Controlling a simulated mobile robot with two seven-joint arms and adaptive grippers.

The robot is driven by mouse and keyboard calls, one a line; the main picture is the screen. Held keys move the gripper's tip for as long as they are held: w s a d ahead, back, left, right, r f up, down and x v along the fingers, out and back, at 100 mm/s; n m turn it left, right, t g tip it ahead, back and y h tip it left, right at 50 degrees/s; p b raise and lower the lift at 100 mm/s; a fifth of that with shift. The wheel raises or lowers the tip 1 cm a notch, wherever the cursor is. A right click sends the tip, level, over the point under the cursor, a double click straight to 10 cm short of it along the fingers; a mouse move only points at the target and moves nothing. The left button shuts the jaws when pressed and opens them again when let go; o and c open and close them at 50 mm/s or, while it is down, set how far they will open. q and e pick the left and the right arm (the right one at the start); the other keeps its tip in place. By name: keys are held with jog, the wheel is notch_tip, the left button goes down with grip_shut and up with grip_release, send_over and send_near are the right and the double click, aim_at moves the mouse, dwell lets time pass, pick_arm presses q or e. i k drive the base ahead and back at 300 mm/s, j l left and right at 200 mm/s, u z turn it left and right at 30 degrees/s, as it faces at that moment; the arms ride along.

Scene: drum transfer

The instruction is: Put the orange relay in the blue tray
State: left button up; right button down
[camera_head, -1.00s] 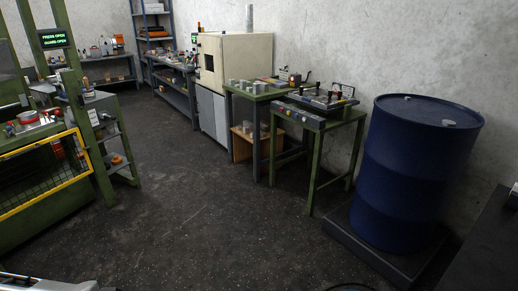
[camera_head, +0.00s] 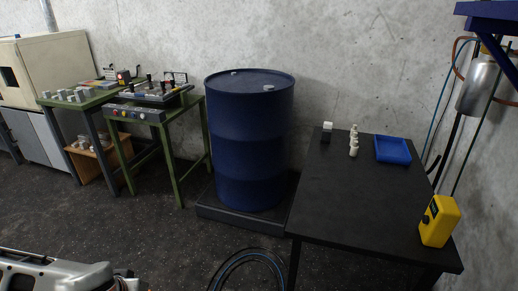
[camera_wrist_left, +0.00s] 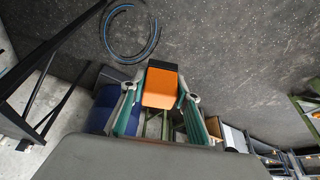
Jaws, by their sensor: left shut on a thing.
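The orange relay (camera_wrist_left: 160,92), a block with a dark end, is held between the two green-padded fingers of my left gripper (camera_wrist_left: 158,100) in the left wrist view. The gripper is shut on it, with floor seen beyond. In the head view, part of my left arm (camera_head: 60,275) shows at the lower left; its fingers and the relay are out of that picture. The blue tray (camera_head: 393,149) lies flat on the back right of the black table (camera_head: 360,195) and looks empty. My right gripper is not in view.
Small white fittings (camera_head: 354,140) and a black-and-white part (camera_head: 327,131) stand left of the tray. A yellow device (camera_head: 439,221) stands at the table's right edge. A blue drum (camera_head: 252,140) on a dark base stands left of the table. A coiled hose (camera_head: 250,270) lies on the floor.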

aim_at(391, 154)
jog(key=z, duration=1.35)
